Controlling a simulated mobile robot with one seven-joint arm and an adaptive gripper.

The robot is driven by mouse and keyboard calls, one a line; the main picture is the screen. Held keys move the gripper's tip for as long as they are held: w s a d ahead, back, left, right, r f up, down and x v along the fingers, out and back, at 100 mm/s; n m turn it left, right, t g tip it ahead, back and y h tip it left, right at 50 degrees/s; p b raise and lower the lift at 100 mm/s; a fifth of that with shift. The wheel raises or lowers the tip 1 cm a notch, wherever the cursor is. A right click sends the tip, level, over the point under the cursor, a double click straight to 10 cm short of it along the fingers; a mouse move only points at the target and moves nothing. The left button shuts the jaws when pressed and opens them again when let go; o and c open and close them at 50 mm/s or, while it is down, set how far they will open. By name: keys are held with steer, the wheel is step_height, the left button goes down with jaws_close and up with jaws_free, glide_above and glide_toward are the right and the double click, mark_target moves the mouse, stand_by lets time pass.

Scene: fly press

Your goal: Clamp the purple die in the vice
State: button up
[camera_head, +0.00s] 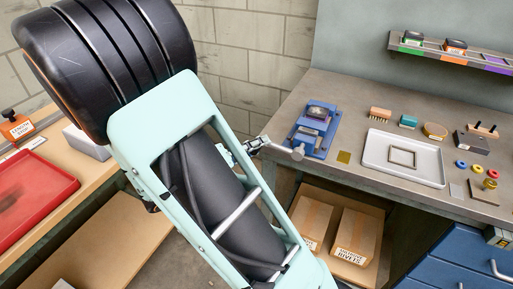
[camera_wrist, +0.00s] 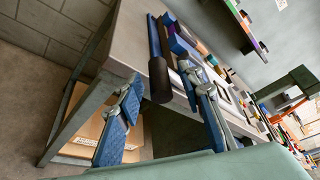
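The blue vice (camera_head: 316,130) stands on the left end of the grey workbench. A small greyish-purple block (camera_head: 317,112) sits between its jaws; I cannot tell for sure that it is the purple die. In the wrist view, a blue bar with a dark cylindrical end (camera_wrist: 160,80) lies beyond and between my fingers. My gripper (camera_wrist: 159,82) is open, its two blue-padded fingers apart, with nothing visibly held. In the head view my gripper is mostly hidden behind my arm, left of the vice at the bench's edge.
A wall shelf (camera_head: 450,56) has green, orange and purple marked places; dies show on green and orange. Cardboard boxes (camera_head: 353,232) sit below. A red tray (camera_head: 30,195) is left.

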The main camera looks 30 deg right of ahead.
steer(key=shift+w+d+f, duration=0.1)
steer(key=shift+w+d, duration=0.05)
steer(key=shift+d, duration=0.25)
steer(key=shift+c, duration=0.3)
jaws_close()
